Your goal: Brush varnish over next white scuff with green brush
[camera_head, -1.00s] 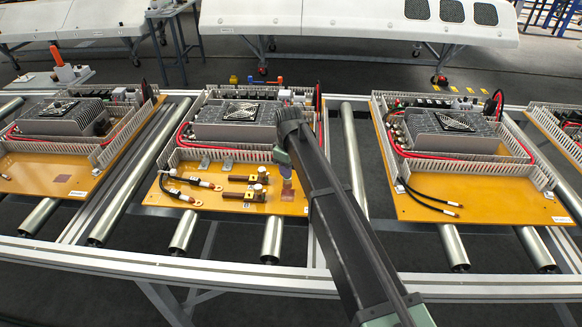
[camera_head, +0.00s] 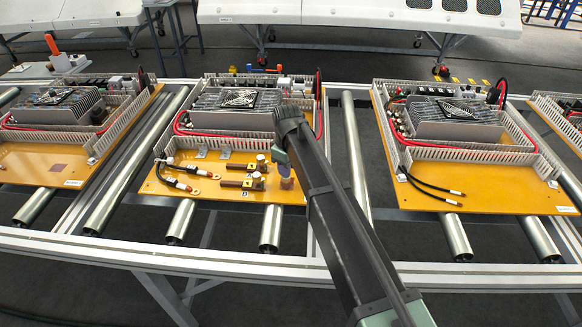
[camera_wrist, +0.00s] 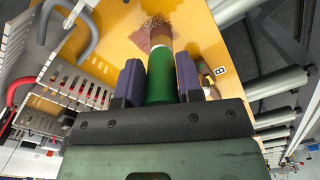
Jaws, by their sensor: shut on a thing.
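My gripper (camera_wrist: 161,72) is shut on the green brush (camera_wrist: 160,78) in the wrist view, with a purple finger on each side of its handle. The brush's brown tip points at a reddish-brown patch with pale scratch-like marks (camera_wrist: 148,27) on the amber board (camera_wrist: 112,42). Whether the tip touches the patch cannot be told. In the head view my gripper (camera_head: 285,172) is low over the right front of the middle board (camera_head: 222,194). My arm hides part of that board, and the patch under the brush cannot be made out there.
Copper-ended black cables (camera_head: 190,179) and brass-and-dark clamp parts (camera_head: 243,182) lie left of my gripper. Slotted grey duct walls (camera_head: 225,142) stand behind it. A brownish patch (camera_head: 60,167) shows on the left board. Another board (camera_head: 480,196) sits to the right, beyond rollers.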

